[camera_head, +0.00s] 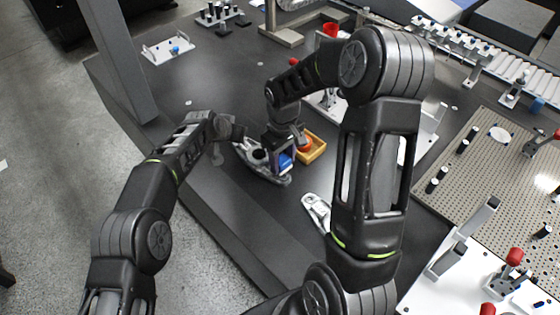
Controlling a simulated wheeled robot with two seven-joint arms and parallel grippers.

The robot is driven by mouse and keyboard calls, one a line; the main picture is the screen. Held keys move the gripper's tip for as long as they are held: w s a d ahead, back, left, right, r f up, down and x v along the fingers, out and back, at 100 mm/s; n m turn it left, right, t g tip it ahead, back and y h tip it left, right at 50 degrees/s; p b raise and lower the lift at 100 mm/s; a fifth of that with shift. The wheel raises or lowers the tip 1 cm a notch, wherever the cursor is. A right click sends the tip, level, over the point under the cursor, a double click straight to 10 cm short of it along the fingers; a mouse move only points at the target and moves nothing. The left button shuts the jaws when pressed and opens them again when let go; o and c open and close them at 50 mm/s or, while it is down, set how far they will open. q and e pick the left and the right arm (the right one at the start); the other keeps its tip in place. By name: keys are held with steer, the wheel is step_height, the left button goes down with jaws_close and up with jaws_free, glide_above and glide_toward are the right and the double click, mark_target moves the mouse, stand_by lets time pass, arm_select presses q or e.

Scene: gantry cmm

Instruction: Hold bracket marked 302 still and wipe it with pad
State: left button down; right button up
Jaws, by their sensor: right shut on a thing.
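A grey metal bracket (270,175) lies on the dark table below my two grippers; no number on it can be read. A second light grey bracket (315,207) lies nearer, partly hidden by my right arm. My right gripper (283,157) points down over the first bracket's right part, shut on a blue pad (285,162). The pad is at or just above the bracket; I cannot tell if they touch. My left gripper (238,140) is at the bracket's far left end. Its fingers are too small and dark to show whether they are open or grip the bracket.
A yellow tray (321,152) with an orange-red round thing stands right of my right gripper. Fixtures with red-tipped clamps and a perforated plate (489,185) fill the right side. A grey post (122,62) rises at the left. The table's front left strip is clear.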

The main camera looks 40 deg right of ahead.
mark_target(273, 176)
arm_select(q)
steer(key=shift+s+a+f, duration=0.15)
steer(key=shift+f, duration=0.3)
arm_select(e)
steer(key=shift+a, duration=0.95)
steer(key=shift+a, duration=0.1)
steer(key=shift+s+a+f, duration=0.1)
steer(key=shift+s+a, duration=0.05)
steer(key=shift+a, duration=0.65)
steer(key=shift+d, duration=0.9)
arm_select(q)
steer(key=shift+r, duration=0.1)
arm_select(e)
steer(key=shift+d, duration=0.15)
